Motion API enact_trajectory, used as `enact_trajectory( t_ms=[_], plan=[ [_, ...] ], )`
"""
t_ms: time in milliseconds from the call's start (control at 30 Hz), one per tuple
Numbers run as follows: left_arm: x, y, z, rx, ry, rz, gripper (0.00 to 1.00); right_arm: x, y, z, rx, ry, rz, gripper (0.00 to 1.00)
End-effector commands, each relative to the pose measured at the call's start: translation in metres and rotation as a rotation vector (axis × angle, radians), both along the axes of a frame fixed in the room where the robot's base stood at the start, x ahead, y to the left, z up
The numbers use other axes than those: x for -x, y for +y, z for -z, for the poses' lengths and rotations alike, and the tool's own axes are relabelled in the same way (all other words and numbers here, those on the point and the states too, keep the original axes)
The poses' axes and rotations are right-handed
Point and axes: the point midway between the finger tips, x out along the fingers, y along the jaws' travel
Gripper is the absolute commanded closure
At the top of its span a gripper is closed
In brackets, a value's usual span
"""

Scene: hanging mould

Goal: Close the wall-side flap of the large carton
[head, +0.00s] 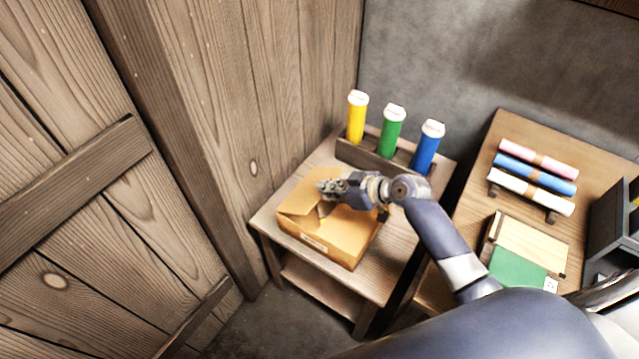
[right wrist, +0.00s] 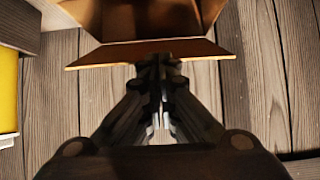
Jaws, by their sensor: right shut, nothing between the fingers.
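The large carton (head: 335,236) is a brown cardboard box on a small wooden table beside the plank wall. In the head view a flap (head: 298,203) stands out at its left, wall-facing side, and part of its top is open. My right gripper (head: 328,187) is over the far part of the carton top, shut and empty, and hides part of the opening. In the right wrist view the carton's open inside (right wrist: 150,20) is at the top, with a flap edge in front of it. The shut fingertips (right wrist: 158,62) are at that edge; contact cannot be told. My left gripper is not in view.
A wooden rack (head: 365,157) with yellow, green and blue tubes stands behind the carton, close to my right arm. The plank wall (head: 250,130) is close on the left. A second table (head: 480,200) at right holds coloured rolls and a green-and-wood box.

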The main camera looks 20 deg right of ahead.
Motion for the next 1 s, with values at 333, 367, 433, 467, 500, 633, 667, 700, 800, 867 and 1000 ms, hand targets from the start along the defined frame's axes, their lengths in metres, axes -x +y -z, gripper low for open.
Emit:
enact_trajectory(
  t_ms=[333,367,433,467,500,633,667,700,800,867,1000],
  plan=[
    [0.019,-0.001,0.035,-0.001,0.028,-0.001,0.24,0.016,-0.012,0.036,0.002,0.001,-0.001,1.0],
    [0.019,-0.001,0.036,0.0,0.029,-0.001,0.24,0.016,-0.013,0.037,0.002,0.0,0.0,1.0],
    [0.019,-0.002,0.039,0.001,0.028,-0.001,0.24,0.017,-0.014,0.04,0.001,-0.001,0.0,1.0],
    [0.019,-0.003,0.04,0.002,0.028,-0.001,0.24,0.018,-0.014,0.041,0.001,-0.001,0.0,1.0],
    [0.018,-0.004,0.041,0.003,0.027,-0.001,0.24,0.018,-0.014,0.043,0.001,-0.001,-0.001,1.0],
    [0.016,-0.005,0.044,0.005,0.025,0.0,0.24,0.019,-0.015,0.045,0.001,-0.001,-0.001,1.0],
    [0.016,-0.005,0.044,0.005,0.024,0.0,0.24,0.019,-0.015,0.046,0.0,-0.001,-0.001,1.0],
    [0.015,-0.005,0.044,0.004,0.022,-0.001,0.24,0.019,-0.015,0.046,0.0,-0.001,-0.001,1.0],
    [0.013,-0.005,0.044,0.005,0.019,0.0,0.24,0.019,-0.015,0.046,0.0,-0.001,-0.001,1.0],
    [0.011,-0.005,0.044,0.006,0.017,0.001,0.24,0.019,-0.015,0.046,-0.001,-0.002,-0.001,1.0],
    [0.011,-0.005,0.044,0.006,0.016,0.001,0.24,0.019,-0.015,0.046,-0.001,-0.002,-0.001,1.0]
  ],
)
